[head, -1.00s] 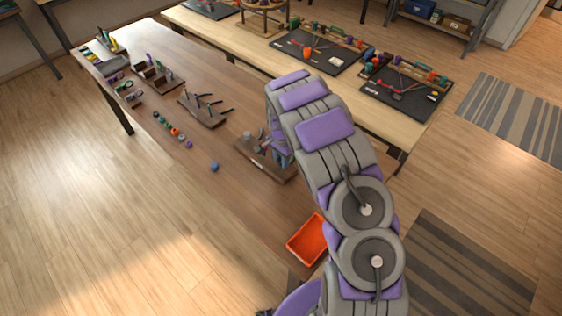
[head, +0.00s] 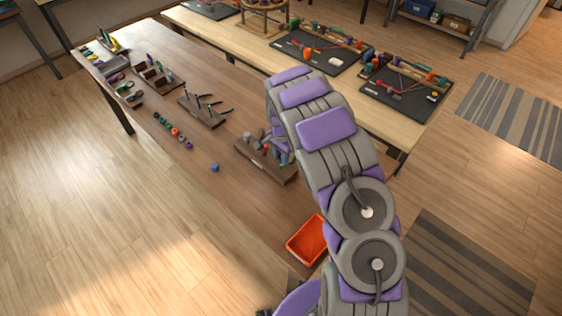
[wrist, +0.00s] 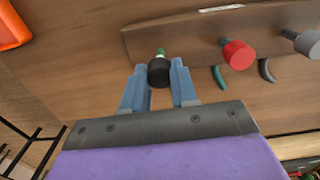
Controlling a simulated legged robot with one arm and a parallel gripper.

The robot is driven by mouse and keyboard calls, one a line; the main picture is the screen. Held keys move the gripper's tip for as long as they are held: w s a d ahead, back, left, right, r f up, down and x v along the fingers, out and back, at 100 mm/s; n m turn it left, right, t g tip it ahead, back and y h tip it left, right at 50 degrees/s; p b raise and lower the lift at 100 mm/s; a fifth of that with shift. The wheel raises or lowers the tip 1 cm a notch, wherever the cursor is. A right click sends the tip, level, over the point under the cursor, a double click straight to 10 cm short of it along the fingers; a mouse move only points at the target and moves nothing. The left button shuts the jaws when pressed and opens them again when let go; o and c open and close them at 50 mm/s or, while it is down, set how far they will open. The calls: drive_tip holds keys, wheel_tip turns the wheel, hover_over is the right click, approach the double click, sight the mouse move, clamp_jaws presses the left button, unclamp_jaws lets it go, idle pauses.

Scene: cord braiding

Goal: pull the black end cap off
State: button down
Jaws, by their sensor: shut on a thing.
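The black end cap (wrist: 159,73) is between the two blue fingers of my gripper (wrist: 159,84) in the wrist view. The fingers are shut on its sides. A small green piece (wrist: 161,52) shows just beyond the cap, toward the wooden rack (wrist: 190,45). I cannot tell whether the cap is still seated on it. In the head view my arm covers the fingertips and the cap; the wooden rack (head: 250,152) shows beside my arm.
A red cap (wrist: 237,54) and a grey one (wrist: 308,43) stick out of the rack to the right. An orange tray (head: 307,241) sits at the table's near end. A small blue piece (head: 214,167) lies on clear tabletop.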

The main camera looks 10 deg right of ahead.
drive_tip(key=shift+r+p, duration=0.5)
drive_tip(key=shift+r, duration=1.5)
